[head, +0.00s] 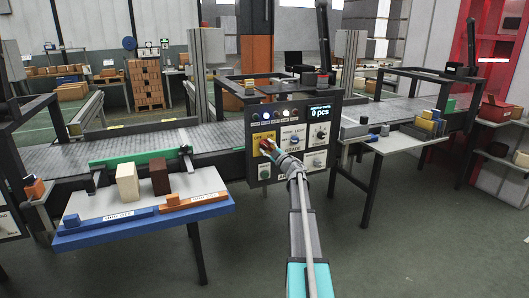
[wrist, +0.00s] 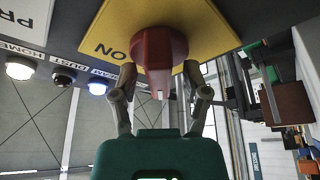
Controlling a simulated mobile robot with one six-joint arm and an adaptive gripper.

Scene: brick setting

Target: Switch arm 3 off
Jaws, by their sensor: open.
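A dark control panel (head: 292,165) with a lit "0 pcs" display stands at the middle of the head view. At its left is a yellow plate with a red rotary switch (head: 264,146). In the wrist view the red switch (wrist: 158,50) sits on the yellow plate (wrist: 112,30), with the word ON beside it. My gripper (head: 275,150) is at the switch. In the wrist view its two open fingers (wrist: 159,80) stand on either side of the handle, and I cannot tell whether they touch it. No "arm 3" label is readable.
Lamps with HOME and DUST labels (wrist: 64,76) sit near the plate. Other knobs and buttons (head: 292,139) surround the switch on the panel. A tray (head: 140,208) with blocks is at the left, and a side table (head: 395,141) is at the right. The floor in front is clear.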

